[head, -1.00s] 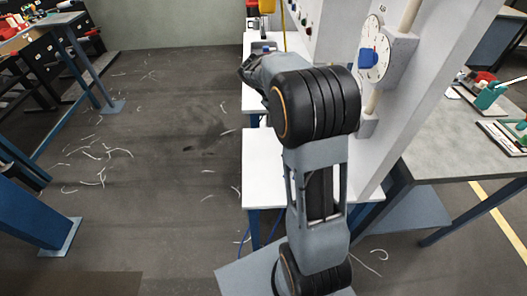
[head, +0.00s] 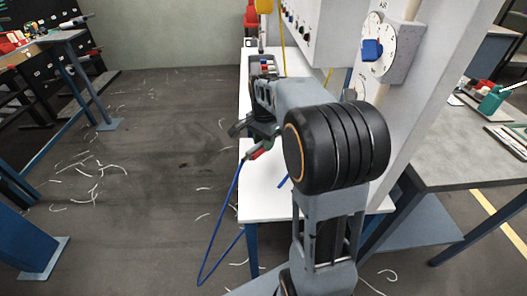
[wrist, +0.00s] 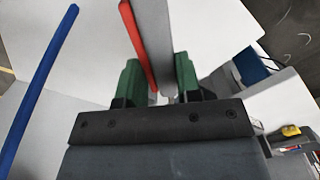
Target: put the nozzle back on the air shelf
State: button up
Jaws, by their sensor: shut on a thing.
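My gripper (head: 254,139) is at the left edge of the white shelf (head: 262,200) in the head view. It is shut on the nozzle (head: 258,151), of which a red part shows, with a blue hose (head: 235,190) looping down beside the shelf. In the wrist view, the green fingers of my gripper (wrist: 158,78) close around a grey bar with a red strip (wrist: 137,40), which looks like the nozzle. The fingers hide part of it. I cannot tell whether the nozzle touches the shelf.
A white panel with a round dial and blue knob (head: 372,50) rises right of the shelf. A yellow cable (head: 281,25) hangs at the back. A grey bench (head: 450,150) stands at the right. The floor at left is open, with scattered pale scraps (head: 85,175).

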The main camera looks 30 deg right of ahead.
notch_tip(320, 180, down, 5)
jog(key=shift+f+b, duration=0.1)
jog(key=shift+b, duration=0.25)
jog(key=w, duration=0.1)
jog(key=w+d, duration=0.1)
jog(key=w, duration=0.2)
jog(key=shift+d+f, duration=0.15)
jog(key=shift+d, duration=0.2)
jog(key=shift+s+f, duration=0.2)
jog(key=shift+f, duration=0.25)
jog(key=o, duration=1)
jog(key=shift+c, duration=0.2)
